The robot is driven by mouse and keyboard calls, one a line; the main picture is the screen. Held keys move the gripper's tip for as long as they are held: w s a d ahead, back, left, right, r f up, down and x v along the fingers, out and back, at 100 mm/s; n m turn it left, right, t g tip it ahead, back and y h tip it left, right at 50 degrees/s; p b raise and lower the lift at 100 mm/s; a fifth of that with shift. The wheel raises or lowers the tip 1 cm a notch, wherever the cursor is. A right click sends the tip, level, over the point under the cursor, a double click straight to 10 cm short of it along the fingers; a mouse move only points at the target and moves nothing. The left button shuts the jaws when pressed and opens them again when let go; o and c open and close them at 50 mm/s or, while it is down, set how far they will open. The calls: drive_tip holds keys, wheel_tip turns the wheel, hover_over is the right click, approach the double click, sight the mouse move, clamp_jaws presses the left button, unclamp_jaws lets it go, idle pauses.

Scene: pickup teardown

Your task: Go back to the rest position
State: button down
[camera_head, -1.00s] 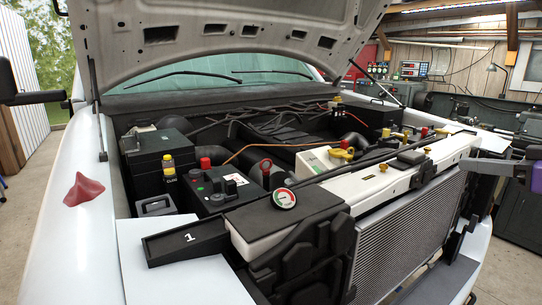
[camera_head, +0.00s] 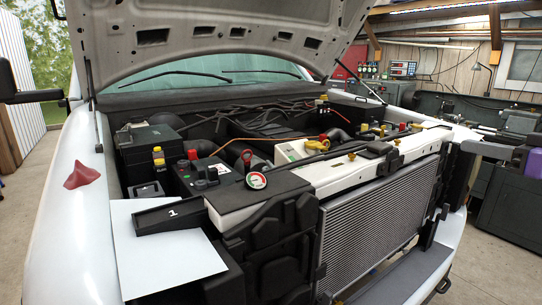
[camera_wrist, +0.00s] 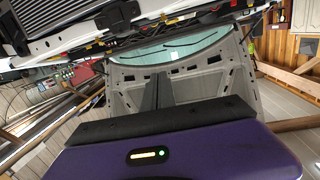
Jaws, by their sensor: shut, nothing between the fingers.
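My gripper (camera_head: 468,148) is at the right edge of the head view, its purple body partly cut off by the frame. Its fingers point left, in front of the truck's right front corner. In the wrist view my gripper (camera_wrist: 158,77) has its two dark fingers together with nothing between them. The truck's raised hood (camera_head: 220,30) and its open engine bay stand to the left of the gripper. The wrist view is tilted and shows the hood (camera_wrist: 205,85) behind the fingers. I see no contact between gripper and truck.
A radiator (camera_head: 380,225) fills the truck's front. A black tray marked 1 (camera_head: 160,217) lies on a white sheet (camera_head: 165,262). A red cloth (camera_head: 82,175) lies on the left fender. A cluttered workbench (camera_head: 510,205) stands at the right. Floor shows on both sides.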

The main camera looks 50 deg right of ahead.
drive_tip(key=d+f+m+g+h, duration=0.2)
drive_tip(key=d+m+h, duration=0.45)
drive_tip(key=h, duration=0.25)
drive_tip(key=w+a+f+m+h, duration=0.1)
drive_tip(key=w+a+f+m, duration=0.25)
drive_tip(key=f, duration=0.25)
drive_tip(key=w+a+f+n, duration=0.1)
drive_tip(key=w+a+f, duration=0.3)
drive_tip(key=a+f, duration=0.35)
drive_tip(key=w+a+f, duration=0.4)
drive_tip(key=a+f, duration=0.2)
drive_tip(key=a, duration=0.3)
drive_tip(key=s+a+f+n+t+y, duration=0.15)
drive_tip(key=a+f+n+y, duration=0.25)
drive_tip(key=a, duration=0.8)
drive_tip(key=a+f+n+t+y, duration=0.2)
drive_tip(key=a+f+n+y, duration=0.15)
drive_tip(key=a, duration=0.75)
drive_tip(key=s+a+f+n+g+y, duration=0.1)
drive_tip(key=s+a+f+n+y, duration=0.2)
drive_tip(key=s+a+y, duration=0.1)
drive_tip(key=s+a+f+n+g+y, duration=0.1)
drive_tip(key=s+a+f+n+y, duration=0.1)
drive_tip(key=a, duration=0.7)
drive_tip(key=s+n+y, duration=0.1)
drive_tip(key=s+y, duration=0.1)
drive_tip(key=s, duration=0.1)
drive_tip(key=shift+s+f, duration=0.35)
drive_tip(key=shift+f, duration=0.05)
